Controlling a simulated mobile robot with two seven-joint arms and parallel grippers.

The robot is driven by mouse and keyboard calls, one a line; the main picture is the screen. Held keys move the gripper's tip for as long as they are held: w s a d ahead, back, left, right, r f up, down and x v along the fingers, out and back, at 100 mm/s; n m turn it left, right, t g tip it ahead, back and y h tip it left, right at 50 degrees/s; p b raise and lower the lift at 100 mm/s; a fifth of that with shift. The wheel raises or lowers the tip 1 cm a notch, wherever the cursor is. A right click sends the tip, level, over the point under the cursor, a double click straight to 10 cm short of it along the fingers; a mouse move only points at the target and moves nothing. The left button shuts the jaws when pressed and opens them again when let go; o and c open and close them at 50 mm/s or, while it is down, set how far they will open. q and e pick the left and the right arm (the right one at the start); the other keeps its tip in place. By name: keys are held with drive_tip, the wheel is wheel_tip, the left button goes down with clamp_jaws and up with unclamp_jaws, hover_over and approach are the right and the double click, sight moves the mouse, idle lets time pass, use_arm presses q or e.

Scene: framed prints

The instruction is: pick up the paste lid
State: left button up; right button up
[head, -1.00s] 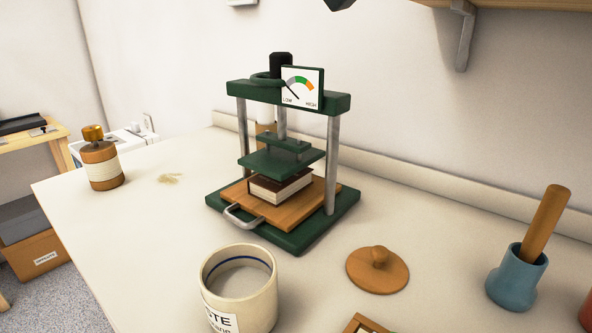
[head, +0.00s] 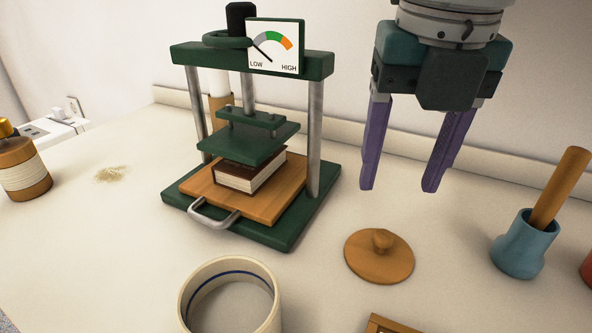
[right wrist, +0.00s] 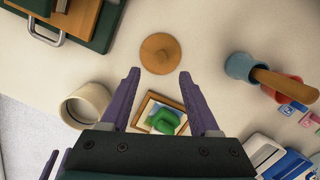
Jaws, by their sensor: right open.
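The paste lid (head: 379,258) is a round, flat wooden disc with a knob on top. It lies on the white table, right of the press, and also shows in the right wrist view (right wrist: 160,54). The paste jar (head: 230,300), cream with a blue inner line, stands open in front of the press and appears in the right wrist view (right wrist: 86,105). My right gripper (head: 398,190) is open and empty, with purple fingers pointing down. It hangs above the table over the lid's area, apart from the lid. My left gripper is not in the head view.
The green press (head: 252,150) holds a book on a wooden board, left of the lid. A blue pot (head: 518,245) with a wooden handle stands to the right. A framed print (right wrist: 160,114) lies near the lid.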

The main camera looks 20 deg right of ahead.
sight(384, 235)
drive_tip(key=f, duration=0.8)
drive_tip(key=shift+w+d+f, duration=0.35)
drive_tip(key=shift+w+f, duration=0.05)
clamp_jaws()
